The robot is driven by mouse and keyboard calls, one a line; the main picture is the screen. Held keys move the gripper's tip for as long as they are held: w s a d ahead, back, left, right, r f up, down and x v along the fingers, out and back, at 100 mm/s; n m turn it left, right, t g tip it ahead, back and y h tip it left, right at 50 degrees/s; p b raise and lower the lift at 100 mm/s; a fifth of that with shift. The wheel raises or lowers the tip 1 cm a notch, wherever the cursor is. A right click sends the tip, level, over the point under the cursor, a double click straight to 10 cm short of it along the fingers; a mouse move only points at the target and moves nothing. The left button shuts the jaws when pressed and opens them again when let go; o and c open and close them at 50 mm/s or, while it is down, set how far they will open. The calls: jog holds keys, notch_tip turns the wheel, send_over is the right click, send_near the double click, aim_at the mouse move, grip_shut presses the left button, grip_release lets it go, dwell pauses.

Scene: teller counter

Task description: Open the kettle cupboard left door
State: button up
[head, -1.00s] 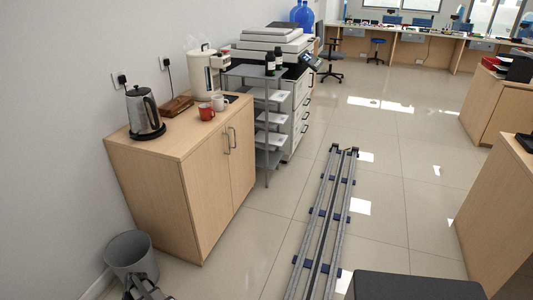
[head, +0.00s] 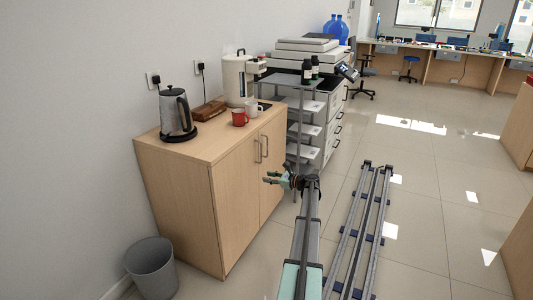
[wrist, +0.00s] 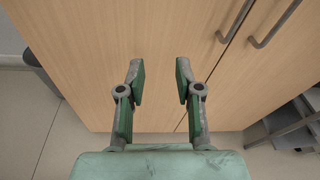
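The kettle cupboard (head: 170,185) is a light wood cabinet by the wall with both doors shut. Its left door (head: 236,205) carries a grey bar handle (head: 257,152) near the middle seam; this handle also shows in the wrist view (wrist: 236,22). The right door (head: 273,170) has a matching handle (head: 266,148), at the upper right of the wrist view (wrist: 275,26). My gripper (head: 268,180) is in front of the doors, below the handles in the head view. In the wrist view my gripper (wrist: 160,80) is open and empty, facing the left door, apart from its handle.
On the cupboard top stand a kettle (head: 177,115), a red mug (head: 239,118) and a white dispenser (head: 238,80). A grey bin (head: 152,268) stands at its front left. A shelf rack (head: 304,132) is just right of it. Clear floor lies between cupboard and floor rails (head: 340,260).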

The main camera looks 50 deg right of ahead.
jog(key=s+d+r+m+t+h, duration=0.2)
jog(key=s+d+r+m, duration=0.15)
jog(key=d+r, duration=0.5)
jog(key=w, duration=0.5)
jog(key=w+d+b, duration=0.1)
jog(key=w, duration=0.5)
jog(key=w+f+b, duration=0.1)
jog(key=w, duration=0.4)
jog(key=shift+w+d, duration=0.2)
grip_shut()
